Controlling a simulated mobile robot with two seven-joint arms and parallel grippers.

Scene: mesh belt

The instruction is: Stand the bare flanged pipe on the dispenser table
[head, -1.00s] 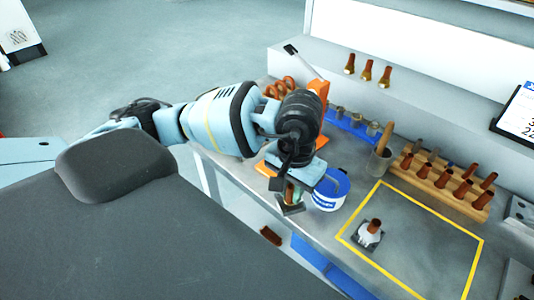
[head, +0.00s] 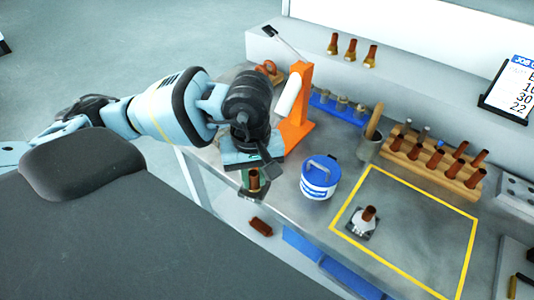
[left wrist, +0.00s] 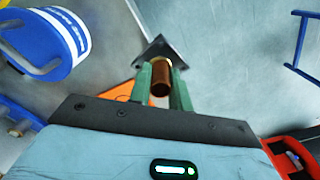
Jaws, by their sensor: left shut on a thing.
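My left gripper (head: 252,178) is shut on a brown flanged pipe (head: 254,184) with a dark square flange at its lower end. In the left wrist view the pipe (left wrist: 161,78) sits between the green fingers, its flange (left wrist: 153,48) beyond them. The pipe is held roughly upright near the front edge of the grey table (head: 290,205); its height above the table is unclear. An orange dispenser (head: 300,110) with a white roll stands on the table behind the gripper. A second flanged pipe (head: 368,214) with a white wrap stands inside the yellow outline. My right gripper is not in view.
A blue-and-white tub (head: 319,178) stands right of the gripper. A wooden rack (head: 430,168) of brown pipes and a cup (head: 369,147) with a stick stand farther back. A brown piece (head: 261,227) lies below the table edge. Much of the yellow-outlined area is bare.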

